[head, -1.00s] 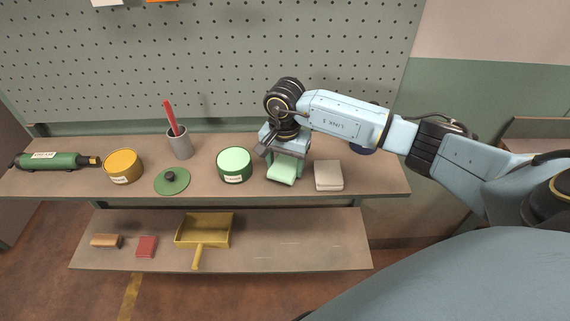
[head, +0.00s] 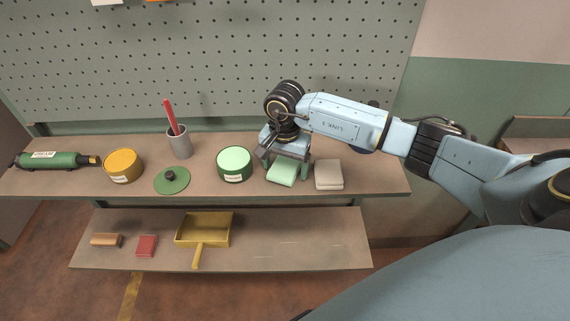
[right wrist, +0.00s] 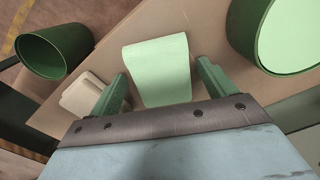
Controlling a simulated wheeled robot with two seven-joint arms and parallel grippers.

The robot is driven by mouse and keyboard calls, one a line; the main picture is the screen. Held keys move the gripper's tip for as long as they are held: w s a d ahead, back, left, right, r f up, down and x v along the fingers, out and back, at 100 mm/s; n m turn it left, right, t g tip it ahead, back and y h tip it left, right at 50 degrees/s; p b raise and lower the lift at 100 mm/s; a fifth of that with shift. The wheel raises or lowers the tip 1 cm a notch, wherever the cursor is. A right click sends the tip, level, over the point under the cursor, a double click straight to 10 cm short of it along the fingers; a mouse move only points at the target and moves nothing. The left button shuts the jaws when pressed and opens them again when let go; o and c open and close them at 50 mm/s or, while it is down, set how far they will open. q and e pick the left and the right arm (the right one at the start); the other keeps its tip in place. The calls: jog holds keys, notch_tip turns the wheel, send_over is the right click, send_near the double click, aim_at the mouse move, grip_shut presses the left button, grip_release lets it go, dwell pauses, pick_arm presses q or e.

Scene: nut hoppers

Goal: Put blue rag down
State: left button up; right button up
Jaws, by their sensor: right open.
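A folded rag, pale mint green rather than blue in these pictures, lies on the upper shelf (head: 212,186). The rag (head: 282,174) shows below my right gripper (head: 286,161) in the head view. In the right wrist view the rag (right wrist: 160,68) lies between the two green fingers of my right gripper (right wrist: 162,88), with a gap on each side. The gripper is open and points down at it. Its back part is hidden under the gripper in the head view. No clearly blue rag shows. My left gripper is not in view.
A beige folded stack (head: 328,174) stands close right of the rag, a green round tin (head: 234,164) close left. A green lid (head: 172,181), yellow tin (head: 123,165) and grey cup (head: 180,142) stand further left. A dark container (head: 366,142) is partly behind my arm.

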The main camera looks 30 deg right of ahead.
aim_at(285, 167)
notch_tip(285, 167, up, 12)
jog(key=b, duration=0.1)
dwell(0.6)
